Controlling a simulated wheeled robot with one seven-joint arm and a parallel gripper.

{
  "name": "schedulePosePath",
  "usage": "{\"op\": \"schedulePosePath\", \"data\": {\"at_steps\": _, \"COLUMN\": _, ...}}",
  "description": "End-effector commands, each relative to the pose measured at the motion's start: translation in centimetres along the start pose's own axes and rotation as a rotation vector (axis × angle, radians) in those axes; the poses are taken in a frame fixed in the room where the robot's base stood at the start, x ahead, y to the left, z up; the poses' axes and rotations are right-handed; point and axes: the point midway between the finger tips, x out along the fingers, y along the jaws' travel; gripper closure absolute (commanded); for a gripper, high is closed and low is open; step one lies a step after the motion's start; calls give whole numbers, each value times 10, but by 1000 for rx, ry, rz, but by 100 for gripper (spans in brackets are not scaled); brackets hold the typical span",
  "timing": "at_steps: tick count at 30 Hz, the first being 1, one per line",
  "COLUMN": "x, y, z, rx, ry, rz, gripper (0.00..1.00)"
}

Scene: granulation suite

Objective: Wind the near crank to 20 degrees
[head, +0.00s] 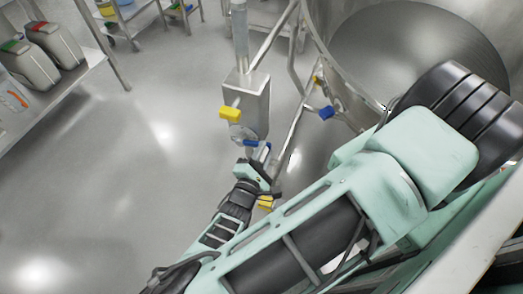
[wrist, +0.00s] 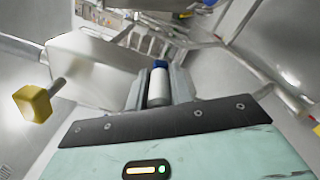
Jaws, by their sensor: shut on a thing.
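A steel gearbox (head: 256,103) stands on an upright post beside the big steel vessel. A yellow knob (head: 230,113) sticks out from its side; a yellow knob also shows at the left in the wrist view (wrist: 33,103). My gripper (head: 262,160) is just below the gearbox. In the wrist view my gripper (wrist: 159,92) is shut on a pale crank grip with a blue end (wrist: 159,68), held between the two fingers. The blue part (head: 255,144) shows just above my gripper in the head view. The crank's arm and any angle marking are hidden or too small to read.
The steel vessel (head: 345,45) fills the upper right, with a blue handle (head: 327,112) and pipes near it. A shelf (head: 60,92) with canisters stands at the left. The floor at left is clear.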

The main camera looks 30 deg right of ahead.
Motion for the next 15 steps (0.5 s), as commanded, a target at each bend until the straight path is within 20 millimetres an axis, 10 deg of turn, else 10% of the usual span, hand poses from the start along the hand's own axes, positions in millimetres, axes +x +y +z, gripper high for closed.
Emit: {"op": "schedulePosePath", "data": {"at_steps": 15, "x": -3, "y": -11, "z": -8, "rx": -9, "ry": 17, "rz": -12, "gripper": 100}}
